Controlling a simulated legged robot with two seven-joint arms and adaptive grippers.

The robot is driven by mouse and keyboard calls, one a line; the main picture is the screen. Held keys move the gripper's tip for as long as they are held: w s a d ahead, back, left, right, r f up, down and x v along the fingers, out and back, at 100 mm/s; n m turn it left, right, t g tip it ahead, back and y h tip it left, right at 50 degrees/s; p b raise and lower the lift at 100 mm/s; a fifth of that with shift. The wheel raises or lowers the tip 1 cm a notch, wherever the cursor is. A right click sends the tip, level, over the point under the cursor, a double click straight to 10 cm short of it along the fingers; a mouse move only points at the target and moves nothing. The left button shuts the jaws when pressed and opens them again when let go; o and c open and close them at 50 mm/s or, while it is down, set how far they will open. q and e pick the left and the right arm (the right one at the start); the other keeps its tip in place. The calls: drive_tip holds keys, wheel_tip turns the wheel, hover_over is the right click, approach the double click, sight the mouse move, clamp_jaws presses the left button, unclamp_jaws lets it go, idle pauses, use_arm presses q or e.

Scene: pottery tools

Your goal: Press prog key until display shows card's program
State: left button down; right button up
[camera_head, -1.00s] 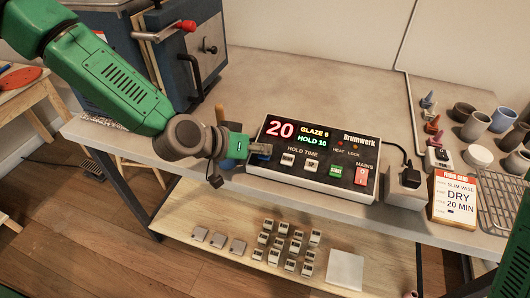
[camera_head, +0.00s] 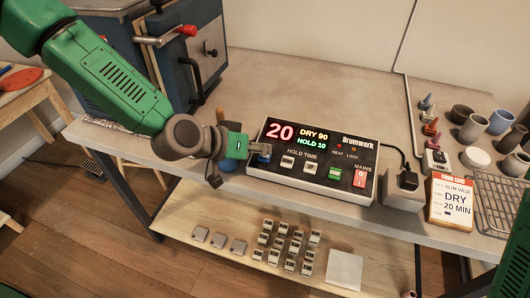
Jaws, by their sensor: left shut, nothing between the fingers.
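The Drumwork controller (camera_head: 318,185) sits on the grey bench. Its display (camera_head: 296,134) shows a red 20, "DRY 90" in yellow and "HOLD 10" in green. The firing card (camera_head: 452,202) stands to its right and reads "SLIM VASE", "DRY", "20 MIN". My left gripper (camera_head: 261,149) is shut and empty at the controller's left end, with its tips over a blue key (camera_head: 264,157). The fingertips partly hide that key, and I cannot tell whether they touch it. My right gripper is out of view; only part of a green arm shows at the right edge.
Two white hold-time keys (camera_head: 299,164), a green key (camera_head: 335,174) and a red mains switch (camera_head: 360,178) sit right of the blue key. A plug block (camera_head: 405,188) stands between controller and card. A kiln (camera_head: 185,52) is behind my left arm.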

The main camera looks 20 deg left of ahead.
sight(261, 167)
use_arm(q)
drive_tip(key=r+p, duration=0.2)
drive_tip(key=s+r+p, duration=0.1)
drive_tip(key=r+p, duration=0.1)
drive_tip(key=r, duration=0.1)
drive_tip(key=shift+s, duration=0.1)
drive_tip(key=shift+f, duration=0.1)
idle(0.6)
drive_tip(key=shift+s+f, duration=0.15)
drive_tip(key=shift+f, duration=0.2)
drive_tip(key=s+a+f+g+y+b, duration=0.2)
drive_tip(key=s+f+g+b, duration=0.2)
drive_tip(key=s+f, duration=0.95)
drive_tip(key=s+a+f+n+g+y+b, duration=0.1)
drive_tip(key=s+a+f+g+y+b, duration=0.2)
drive_tip(key=s+a+f, duration=0.8)
wheel_tip(261, 167, down, 3)
drive_tip(key=s+y+b, duration=0.2)
drive_tip(key=shift+s+a+g, duration=0.35)
drive_tip(key=shift+a+g, duration=0.05)
